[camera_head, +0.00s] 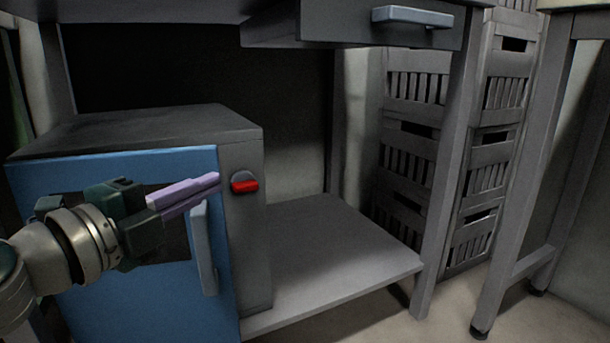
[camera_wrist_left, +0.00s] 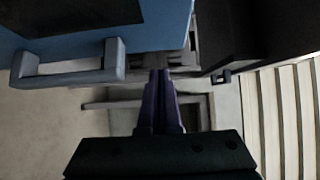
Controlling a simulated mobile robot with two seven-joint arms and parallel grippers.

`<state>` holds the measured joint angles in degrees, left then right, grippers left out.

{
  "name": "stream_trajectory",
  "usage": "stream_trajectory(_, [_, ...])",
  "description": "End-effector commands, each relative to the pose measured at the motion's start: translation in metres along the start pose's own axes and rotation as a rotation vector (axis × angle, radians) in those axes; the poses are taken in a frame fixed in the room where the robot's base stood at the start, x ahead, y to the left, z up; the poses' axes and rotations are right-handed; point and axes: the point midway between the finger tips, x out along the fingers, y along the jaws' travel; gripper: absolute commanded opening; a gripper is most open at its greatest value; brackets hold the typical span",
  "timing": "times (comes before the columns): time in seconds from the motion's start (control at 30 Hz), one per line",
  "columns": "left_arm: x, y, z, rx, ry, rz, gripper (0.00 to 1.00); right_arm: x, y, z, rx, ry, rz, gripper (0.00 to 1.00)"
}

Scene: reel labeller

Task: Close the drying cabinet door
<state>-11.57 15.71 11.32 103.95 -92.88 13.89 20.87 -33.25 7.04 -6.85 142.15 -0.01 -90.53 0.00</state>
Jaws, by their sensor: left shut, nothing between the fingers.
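The drying cabinet (camera_head: 150,128) is a dark grey box at the left of the head view, under a worktop. Its blue door (camera_head: 95,305) has a dark window and a pale blue upright handle (camera_head: 203,250) near its right edge. In the wrist view the door (camera_wrist_left: 80,48) and handle (camera_wrist_left: 70,75) lie at the upper left; a gap seems to show beside the door's edge. The head view does not clearly show how far the door stands open. My left gripper (camera_head: 215,180) is shut and empty, in front of the door near the handle's top. My right gripper is out of view.
A red switch (camera_head: 244,182) sits on the cabinet's front panel. A lower shelf (camera_head: 330,245) to the right is bare. A drawer with a blue handle (camera_head: 412,16) hangs above. Grey slatted crates (camera_head: 405,165) stand stacked behind the table leg (camera_head: 445,170).

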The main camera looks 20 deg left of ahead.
Motion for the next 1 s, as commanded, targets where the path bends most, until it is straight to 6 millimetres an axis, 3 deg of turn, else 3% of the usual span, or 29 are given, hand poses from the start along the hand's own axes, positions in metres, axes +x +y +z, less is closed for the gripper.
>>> stream_trajectory(0.23, [0.016,0.002,0.017,0.0,0.001,0.0,0.0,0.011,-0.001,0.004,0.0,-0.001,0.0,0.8])
stream_trajectory(0.67, [0.019,0.0,0.02,-0.003,-0.008,0.001,0.0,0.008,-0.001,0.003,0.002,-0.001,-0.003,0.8])
stream_trajectory(0.83, [0.037,-0.004,0.034,-0.006,-0.09,-0.001,0.0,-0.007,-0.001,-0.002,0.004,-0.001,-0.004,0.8])
stream_trajectory(1.0, [0.054,0.003,0.051,0.0,-0.11,0.002,0.0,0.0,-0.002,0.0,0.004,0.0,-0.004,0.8])
